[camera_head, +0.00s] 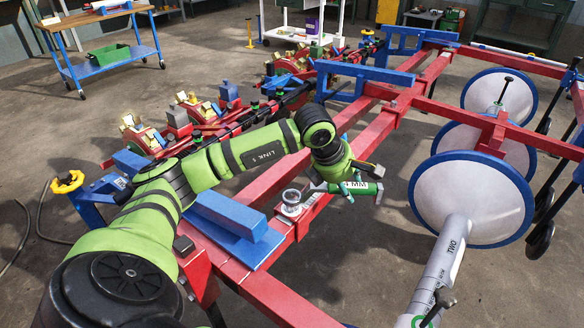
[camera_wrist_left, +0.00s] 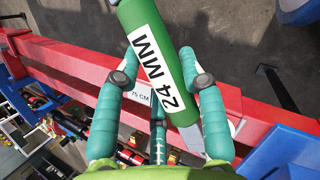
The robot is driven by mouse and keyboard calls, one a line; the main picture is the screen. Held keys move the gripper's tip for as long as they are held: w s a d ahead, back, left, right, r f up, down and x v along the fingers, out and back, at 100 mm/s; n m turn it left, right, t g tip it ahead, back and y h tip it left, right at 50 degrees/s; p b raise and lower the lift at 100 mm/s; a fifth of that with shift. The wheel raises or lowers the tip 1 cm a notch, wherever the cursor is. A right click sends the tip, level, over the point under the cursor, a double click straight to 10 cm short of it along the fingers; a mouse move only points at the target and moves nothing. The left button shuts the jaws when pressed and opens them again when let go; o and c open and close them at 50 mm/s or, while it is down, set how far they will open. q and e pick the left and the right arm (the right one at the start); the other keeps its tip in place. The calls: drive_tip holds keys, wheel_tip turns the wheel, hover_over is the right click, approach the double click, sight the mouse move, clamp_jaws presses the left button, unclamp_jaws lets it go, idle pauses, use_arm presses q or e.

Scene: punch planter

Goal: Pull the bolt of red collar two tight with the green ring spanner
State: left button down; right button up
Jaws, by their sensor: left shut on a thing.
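The green ring spanner (camera_head: 359,188), with a white label, is in my left gripper (camera_head: 338,182) above the red beams. In the left wrist view the spanner (camera_wrist_left: 160,60) reads "24 MM", and its bare metal shank shows at the lower end. My left gripper (camera_wrist_left: 162,82) is shut around the green handle, fingers on both sides. A red collar (camera_head: 311,207) sits on the beam just left of the spanner, with a round silver part (camera_head: 291,197) on it. I cannot tell whether the spanner's ring is on the bolt, nor which collar is number two. My right gripper is out of view.
White discs with blue rims (camera_head: 472,198) stand at the right, beside a tube (camera_head: 446,262) marked "TWO". A blue block (camera_head: 228,214) lies on the frame near my left arm. Red row units (camera_head: 178,122) stand behind. Open floor lies around the frame.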

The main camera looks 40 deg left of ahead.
use_arm(q)
drive_tip(key=shift+f+b, duration=0.35)
drive_tip(key=shift+b, duration=0.15)
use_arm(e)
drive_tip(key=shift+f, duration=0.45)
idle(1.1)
use_arm(q)
drive_tip(key=shift+r+p, duration=0.3)
drive_tip(key=shift+r, duration=0.1)
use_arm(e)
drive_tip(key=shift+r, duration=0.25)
use_arm(q)
drive_tip(key=shift+w+a+n, duration=0.15)
drive_tip(key=shift+w+n, duration=0.1)
drive_tip(key=shift+n, duration=0.05)
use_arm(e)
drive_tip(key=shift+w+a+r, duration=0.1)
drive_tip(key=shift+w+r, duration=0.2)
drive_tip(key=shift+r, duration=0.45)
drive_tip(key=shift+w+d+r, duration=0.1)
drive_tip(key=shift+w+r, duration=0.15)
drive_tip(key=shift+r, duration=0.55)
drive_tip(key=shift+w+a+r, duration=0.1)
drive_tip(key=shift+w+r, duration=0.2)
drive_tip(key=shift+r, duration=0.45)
use_arm(q)
drive_tip(key=shift+r, duration=0.2)
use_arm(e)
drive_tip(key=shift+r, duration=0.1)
